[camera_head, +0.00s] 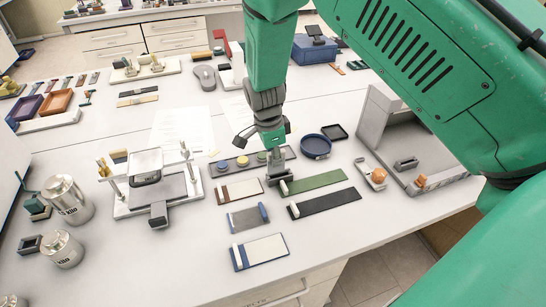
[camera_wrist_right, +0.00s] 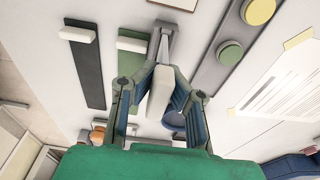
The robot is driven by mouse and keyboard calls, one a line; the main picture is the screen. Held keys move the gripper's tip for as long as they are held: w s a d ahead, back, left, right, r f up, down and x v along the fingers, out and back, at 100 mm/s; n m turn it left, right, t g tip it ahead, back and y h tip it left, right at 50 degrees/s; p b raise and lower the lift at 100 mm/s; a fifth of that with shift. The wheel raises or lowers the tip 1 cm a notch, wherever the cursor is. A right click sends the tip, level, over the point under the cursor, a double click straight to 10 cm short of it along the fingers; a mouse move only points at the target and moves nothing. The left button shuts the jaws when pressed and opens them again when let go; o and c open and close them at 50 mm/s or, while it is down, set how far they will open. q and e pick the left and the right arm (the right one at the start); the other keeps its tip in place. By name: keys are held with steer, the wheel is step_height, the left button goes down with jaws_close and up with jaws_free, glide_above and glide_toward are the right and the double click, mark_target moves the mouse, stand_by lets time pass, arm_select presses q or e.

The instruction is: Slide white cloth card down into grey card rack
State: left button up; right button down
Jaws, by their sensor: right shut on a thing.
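My right gripper (camera_head: 276,172) is low over the table, between the disc strip and the green card. In the right wrist view, my right gripper (camera_wrist_right: 162,72) is shut on a pale block-like piece (camera_wrist_right: 158,92). I cannot tell whether this is the tab of a card. A white card with a blue border and pale tab (camera_head: 265,249) lies flat near the table's front edge. I cannot tell for sure which thing is the grey card rack; a grey open-fronted stand (camera_head: 376,115) is at the right. My left gripper is not in view.
Brown-and-white (camera_head: 240,191), grey (camera_head: 250,218), green (camera_head: 318,180) and black (camera_head: 328,202) cards lie around the gripper. A grey strip with discs (camera_head: 225,167), a blue dish (camera_head: 315,146) and a pillared stand (camera_head: 179,187) are near. Metal weights (camera_head: 66,201) stand left.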

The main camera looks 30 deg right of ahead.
steer(key=shift+d+f, duration=0.1)
steer(key=shift+d, duration=0.45)
steer(key=shift+d+f, duration=0.2)
steer(key=shift+d, duration=0.45)
steer(key=shift+a+r, duration=0.15)
steer(key=shift+a, duration=0.6)
steer(key=shift+a+r, duration=0.15)
steer(key=shift+a, duration=0.55)
steer(key=shift+d+f, duration=0.25)
steer(key=shift+d, duration=0.4)
steer(key=shift+a, duration=0.2)
steer(key=shift+a+r, duration=0.15)
steer(key=shift+a, duration=0.15)
steer(key=shift+p, duration=0.35)
steer(key=shift+d, duration=0.8)
steer(key=shift+a+f, duration=0.45)
steer(key=shift+a, duration=0.05)
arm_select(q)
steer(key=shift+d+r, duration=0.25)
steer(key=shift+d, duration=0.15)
arm_select(e)
steer(key=shift+f, duration=0.2)
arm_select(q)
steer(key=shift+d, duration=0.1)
arm_select(e)
steer(key=shift+d, duration=0.1)
